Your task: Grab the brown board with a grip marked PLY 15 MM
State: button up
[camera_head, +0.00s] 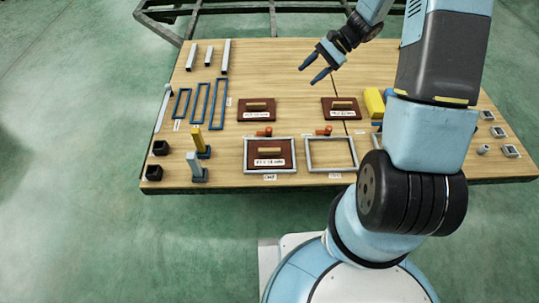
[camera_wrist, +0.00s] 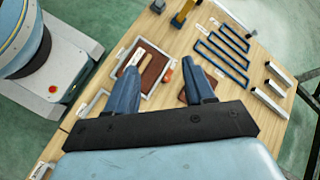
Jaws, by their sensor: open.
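Three brown boards with tan grips and white labels show in the head view: one at the back left (camera_head: 246,115), one at the back right (camera_head: 328,103), and one inside a grey frame at the front (camera_head: 250,160). The label print is too small to read surely, so I cannot tell which is PLY 15 MM. My gripper (camera_head: 308,77) is open and empty, above the table's back half, apart from the boards. In the wrist view, my gripper (camera_wrist: 161,68) points down toward the framed board (camera_wrist: 153,74); another brown board (camera_wrist: 183,97) is partly hidden by a finger.
An empty grey frame (camera_head: 308,153) lies right of the framed board. Small orange parts (camera_head: 264,132) sit behind the frames. Blue frames (camera_head: 200,103) and grey bars (camera_head: 225,57) lie left. Upright posts (camera_head: 195,165) stand front left. A yellow block (camera_head: 374,102) is right.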

notch_tip(320, 180, down, 18)
jog(key=m+y, duration=0.3)
jog(key=m, duration=0.2)
jog(key=m+t+y, duration=0.1)
jog(key=m+t, duration=0.2)
jog(key=m, duration=0.2)
send_near(274, 150)
jog(key=x, duration=0.4)
jog(key=w+x, duration=0.1)
jog(key=x, duration=0.1)
jog(key=shift+f, duration=0.3)
jog(key=shift+s+r+x, duration=0.15)
jog(key=shift+s+x, duration=0.05)
jog(key=shift+x, duration=0.95)
jog(key=shift+s+r+x, duration=0.1)
jog(key=shift+s+x, duration=0.05)
jog(key=shift+x, duration=1.75)
jog(key=shift+r, duration=0.1)
grip_shut()
